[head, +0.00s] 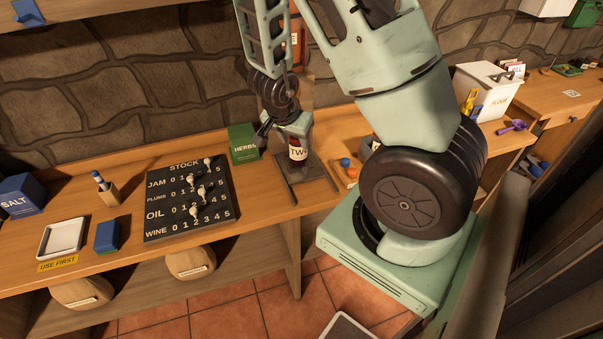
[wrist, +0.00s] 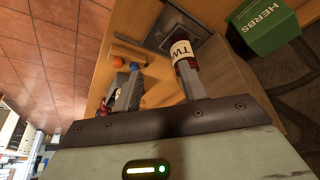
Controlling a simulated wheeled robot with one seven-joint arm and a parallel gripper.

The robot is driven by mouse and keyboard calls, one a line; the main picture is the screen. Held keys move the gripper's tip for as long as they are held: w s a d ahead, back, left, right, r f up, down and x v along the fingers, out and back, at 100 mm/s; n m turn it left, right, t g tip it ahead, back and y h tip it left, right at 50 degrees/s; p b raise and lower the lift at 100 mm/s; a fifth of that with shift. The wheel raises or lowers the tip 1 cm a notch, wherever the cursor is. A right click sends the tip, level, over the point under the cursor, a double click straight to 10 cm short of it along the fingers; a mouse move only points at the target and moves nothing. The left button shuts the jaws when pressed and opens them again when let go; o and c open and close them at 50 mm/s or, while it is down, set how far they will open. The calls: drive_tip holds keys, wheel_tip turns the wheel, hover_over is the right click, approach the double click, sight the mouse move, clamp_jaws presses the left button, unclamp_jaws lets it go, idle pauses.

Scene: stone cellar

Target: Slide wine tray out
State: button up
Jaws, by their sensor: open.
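A dark grey wine tray (head: 316,168) lies on the wooden counter between two thin dark rails. A dark bottle (head: 298,153) with a cream label reading "TW" and a red band stands at the tray. My gripper (head: 281,134) is open beside the upper part of the bottle. The space between the fingers (wrist: 158,76) looks empty. I cannot tell whether a finger touches the bottle. The gripper partly hides the bottle's neck.
A green HERBS box (head: 243,143) stands just left of the tray. A black STOCK board (head: 188,198) with pegs lies further left. Small orange and blue pieces (head: 345,162) lie to the right, near my arm. A white flour bin (head: 487,90) stands further right.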

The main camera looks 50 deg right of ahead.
sight(306, 169)
drive_tip(key=b+x, duration=1)
drive_tip(key=x, duration=0.7)
drive_tip(key=shift+w+d+f, duration=0.1)
drive_tip(key=shift+d+f, duration=0.05)
drive_tip(key=shift+d, duration=0.1)
clamp_jaws()
